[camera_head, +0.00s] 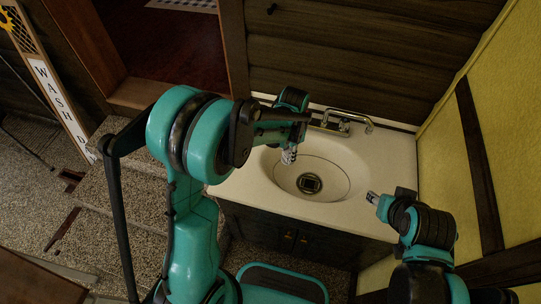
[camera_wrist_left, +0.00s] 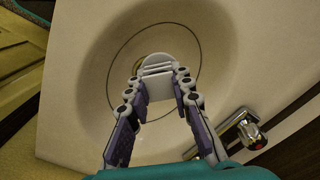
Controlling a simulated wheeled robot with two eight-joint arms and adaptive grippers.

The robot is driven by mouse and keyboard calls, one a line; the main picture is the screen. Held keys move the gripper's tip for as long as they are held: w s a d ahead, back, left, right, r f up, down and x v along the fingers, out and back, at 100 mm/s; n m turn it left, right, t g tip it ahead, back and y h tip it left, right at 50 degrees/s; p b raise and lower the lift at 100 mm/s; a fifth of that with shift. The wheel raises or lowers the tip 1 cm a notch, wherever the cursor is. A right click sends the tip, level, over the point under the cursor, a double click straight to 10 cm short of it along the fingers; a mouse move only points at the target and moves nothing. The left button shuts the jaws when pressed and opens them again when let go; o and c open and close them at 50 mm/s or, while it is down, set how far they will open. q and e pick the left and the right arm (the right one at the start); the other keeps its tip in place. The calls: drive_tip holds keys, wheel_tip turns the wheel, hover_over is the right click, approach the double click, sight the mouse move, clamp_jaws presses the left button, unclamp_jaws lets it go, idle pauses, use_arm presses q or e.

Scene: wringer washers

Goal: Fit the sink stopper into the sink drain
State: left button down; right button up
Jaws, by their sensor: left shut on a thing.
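My left gripper (camera_head: 289,155) is over the back left part of the sink basin (camera_head: 335,165). In the left wrist view, its fingers (camera_wrist_left: 161,88) are shut on the pale sink stopper (camera_wrist_left: 157,66). In the head view I cannot make out the stopper apart from the fingertips. The sink drain (camera_head: 309,183) is a dark round opening in the basin floor, to the right of and below my left gripper in the picture. In the left wrist view the stopper hides most of the drain. My right gripper (camera_head: 372,198) is at the counter's right front; its finger opening is too small to tell.
A metal faucet (camera_head: 345,122) stands behind the basin and also shows in the left wrist view (camera_wrist_left: 245,132). A pale counter (camera_head: 245,190) surrounds the basin. A dark wood wall (camera_head: 370,60) is behind and a yellow wall (camera_head: 510,130) on the right. The basin's right side is clear.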

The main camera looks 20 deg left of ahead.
use_arm(q)
drive_tip(key=w+d+f+m+b, duration=0.3)
drive_tip(key=d+f+m+b, duration=0.2)
drive_tip(key=d+f+m, duration=0.4)
drive_tip(key=shift+d+f+b, duration=0.25)
drive_tip(key=shift+f+b, duration=0.05)
drive_tip(key=shift+f, duration=0.6)
drive_tip(key=shift+w, duration=0.1)
drive_tip(key=shift+f+b, duration=2.65)
drive_tip(key=shift+f, duration=0.5)
drive_tip(key=shift+f, duration=1.1)
drive_tip(key=shift+f, duration=0.15)
idle(0.9)
